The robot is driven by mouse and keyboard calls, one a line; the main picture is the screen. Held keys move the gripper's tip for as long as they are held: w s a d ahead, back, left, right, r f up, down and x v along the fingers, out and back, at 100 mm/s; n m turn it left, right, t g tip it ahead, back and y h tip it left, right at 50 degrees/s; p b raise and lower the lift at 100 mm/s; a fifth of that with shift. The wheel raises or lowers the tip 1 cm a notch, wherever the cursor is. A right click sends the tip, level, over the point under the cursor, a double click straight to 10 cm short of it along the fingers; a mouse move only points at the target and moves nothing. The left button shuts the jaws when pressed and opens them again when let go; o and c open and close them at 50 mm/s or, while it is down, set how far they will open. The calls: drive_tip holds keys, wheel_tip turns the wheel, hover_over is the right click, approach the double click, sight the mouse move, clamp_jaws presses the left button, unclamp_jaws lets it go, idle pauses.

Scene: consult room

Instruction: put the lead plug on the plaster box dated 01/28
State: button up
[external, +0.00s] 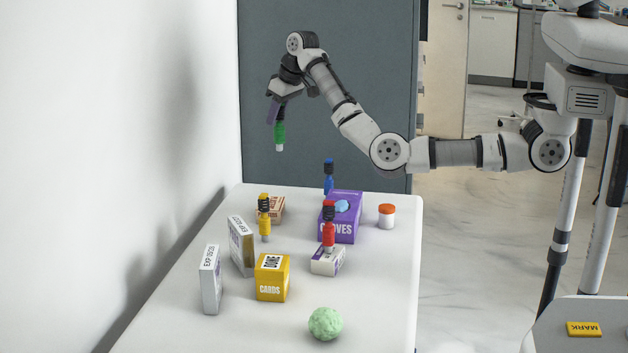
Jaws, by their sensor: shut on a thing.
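My gripper (279,117) points down, shut on the green lead plug (279,136), held high above the back of the table. The plug's pale tip points down. One white plaster box (211,280) stands upright at the table's left; its side print starts with EXP, but the date is too small to read surely. Another white box (240,246) stands behind it, its print not readable. A third white box (325,265) lies flat right of the middle, with a red plug (328,233) upright at it. A yellow plug (264,222) and a blue plug (328,178) stand further back.
A yellow CARDS box (272,282) with a DONE label sits in front. A purple gloves box (345,222), a brown box (276,208) and an orange-lidded jar (387,217) are at the back. A green ball (325,324) lies near the front. The table's right front is clear.

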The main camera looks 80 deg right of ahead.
wheel_tip(320, 180, up, 4)
drive_tip(key=shift+w+r, duration=0.1)
wheel_tip(320, 180, down, 19)
drive_tip(key=w+p, duration=0.2)
drive_tip(key=p, duration=0.1)
drive_tip(key=shift+w+p, duration=0.3)
drive_tip(key=shift+w, duration=0.05)
drive_tip(key=shift+f, duration=0.2)
drive_tip(key=o, duration=1)
drive_tip(key=shift+o, duration=0.2)
